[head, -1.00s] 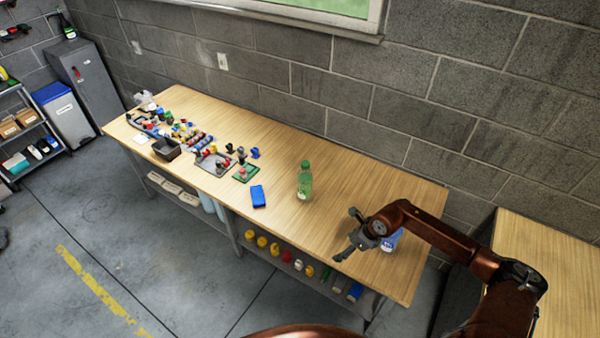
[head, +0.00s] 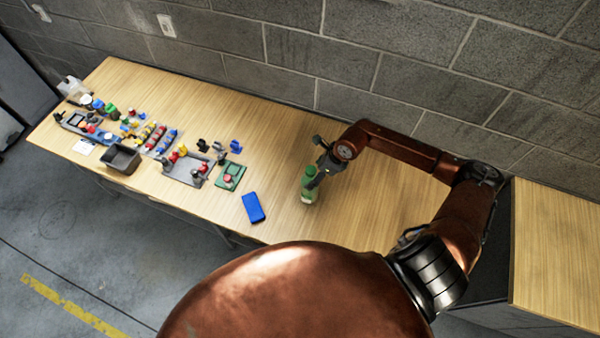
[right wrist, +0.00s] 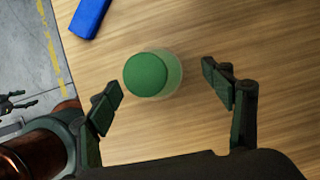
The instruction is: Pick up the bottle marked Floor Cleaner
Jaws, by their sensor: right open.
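A green bottle (head: 308,190) with a green cap stands upright on the wooden table; its label is too small to read. My right gripper (head: 321,167) is open at the bottle's upper part. In the right wrist view, the green cap (right wrist: 146,73) shows from above, a little beyond the gap between the open fingers (right wrist: 162,92), which look clear of it. A small dark shape at the left edge of that view looks like my left gripper (right wrist: 16,103), over the floor; its jaws are unclear.
A blue box-like thing (head: 253,207) lies left of the bottle. Further left are a green pad (head: 230,177), a grey tray (head: 178,171), a dark bin (head: 121,158) and several small coloured parts. The block wall (head: 290,60) runs behind the table. Bare table (head: 275,165) surrounds the bottle.

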